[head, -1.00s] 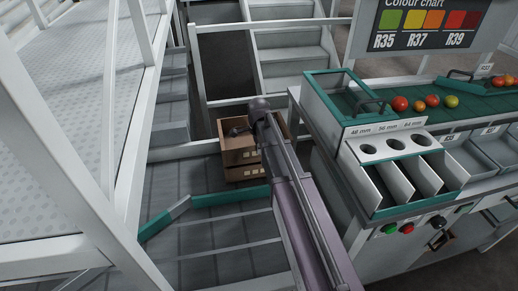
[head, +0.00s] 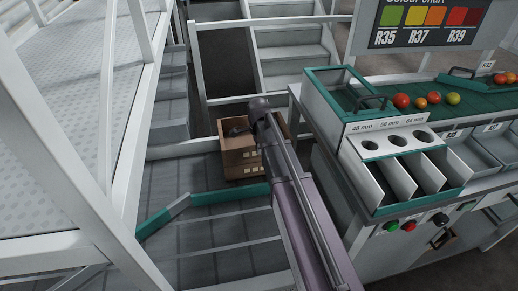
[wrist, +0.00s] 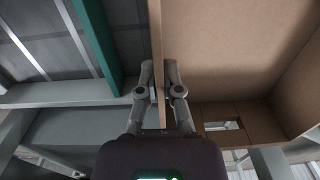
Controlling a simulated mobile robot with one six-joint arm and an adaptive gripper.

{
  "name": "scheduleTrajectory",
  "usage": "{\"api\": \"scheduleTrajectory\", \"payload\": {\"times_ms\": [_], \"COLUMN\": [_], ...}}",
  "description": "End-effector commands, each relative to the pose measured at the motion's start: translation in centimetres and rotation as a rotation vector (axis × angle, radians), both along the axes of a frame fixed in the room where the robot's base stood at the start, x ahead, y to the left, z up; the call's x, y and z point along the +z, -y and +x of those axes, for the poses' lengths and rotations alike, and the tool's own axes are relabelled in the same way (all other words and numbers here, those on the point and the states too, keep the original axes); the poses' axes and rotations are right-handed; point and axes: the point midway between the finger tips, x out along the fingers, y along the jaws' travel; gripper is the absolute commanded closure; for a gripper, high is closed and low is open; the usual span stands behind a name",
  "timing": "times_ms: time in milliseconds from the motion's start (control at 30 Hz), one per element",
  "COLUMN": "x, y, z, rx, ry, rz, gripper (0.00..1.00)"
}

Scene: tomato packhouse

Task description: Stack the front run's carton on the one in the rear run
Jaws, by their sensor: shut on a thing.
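The held brown open-top carton (head: 234,144) is in the middle of the head view, upright over another brown carton (head: 236,170). Their faces line up closely with no clear gap, though I cannot tell whether the upper one's full weight rests on the lower. My gripper (wrist: 161,80) is shut on one wall of the upper carton, one finger on each side. In the wrist view that carton's inside (wrist: 225,45) fills the right and looks empty. In the head view my arm hides the cartons' right part.
A teal guide rail (head: 230,195) crosses the grey roller conveyor (head: 215,235) in front of the cartons. A sizing stand (head: 390,130) with chutes and a tomato belt stands to the right. White railings (head: 205,75) and steps lie behind; a white post stands at left.

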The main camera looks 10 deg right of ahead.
Motion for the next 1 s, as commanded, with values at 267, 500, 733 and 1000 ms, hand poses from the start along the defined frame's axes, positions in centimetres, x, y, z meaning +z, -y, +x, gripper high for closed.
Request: {"api": "scheduleTrajectory", "payload": {"times_ms": [267,500,733,1000], "x": [-0.25,-0.25,-0.25,-0.25], "y": [0.02,0.03,0.05,0.06], "z": [0.0,0.0,-0.01,0.0], "rx": [0.0,0.0,-0.001,-0.001], "ry": [0.0,0.0,0.0,0.0], "rz": [0.0,0.0,0.0,0.0], "gripper": [0.69,0.51,0.74,0.74]}}
